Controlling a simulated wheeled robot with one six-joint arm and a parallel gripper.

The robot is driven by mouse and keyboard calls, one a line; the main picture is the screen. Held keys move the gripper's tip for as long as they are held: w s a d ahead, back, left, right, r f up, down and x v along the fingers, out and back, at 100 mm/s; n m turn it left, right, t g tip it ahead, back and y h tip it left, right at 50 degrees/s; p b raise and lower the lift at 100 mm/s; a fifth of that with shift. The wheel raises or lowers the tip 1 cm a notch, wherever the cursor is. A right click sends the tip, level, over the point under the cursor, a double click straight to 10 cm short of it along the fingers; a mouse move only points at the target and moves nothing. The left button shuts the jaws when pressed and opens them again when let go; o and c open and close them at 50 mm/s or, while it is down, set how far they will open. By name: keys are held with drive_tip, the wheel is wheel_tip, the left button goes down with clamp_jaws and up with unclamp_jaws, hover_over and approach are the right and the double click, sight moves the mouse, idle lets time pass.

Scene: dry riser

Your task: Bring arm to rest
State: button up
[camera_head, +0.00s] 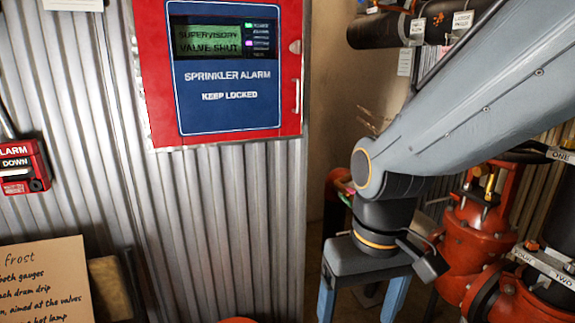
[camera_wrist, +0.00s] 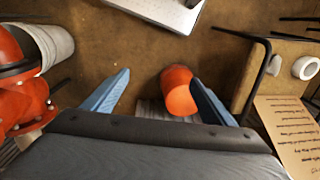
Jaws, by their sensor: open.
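My gripper (camera_head: 362,300) hangs pointing down at the right of the head view, its two blue fingers apart. In the wrist view my gripper (camera_wrist: 160,95) is open, with nothing held between the fingers. My grey arm reaches in from the upper right and covers part of the pipework. An orange-red rounded object (camera_wrist: 178,90) lies below the gripper, near the right finger in the wrist view. I cannot tell how far below it is.
A red sprinkler alarm panel (camera_head: 225,70) reading "SUPERVISORY VALVE SHUT" is on the corrugated wall. A red alarm box (camera_head: 24,167) is at left. Red valves (camera_head: 475,230) stand close right of my gripper. A lettered cardboard sign (camera_head: 45,280) is at lower left. Brown floor (camera_wrist: 140,55) shows below.

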drive_tip(key=d+r+m+p, duration=0.2)
drive_tip(key=d+r+p, duration=0.6)
drive_tip(key=p, duration=0.7)
drive_tip(key=shift+s+d+r+m+h, duration=0.2)
drive_tip(key=shift+r+m+h, duration=0.15)
drive_tip(key=shift+r, duration=0.2)
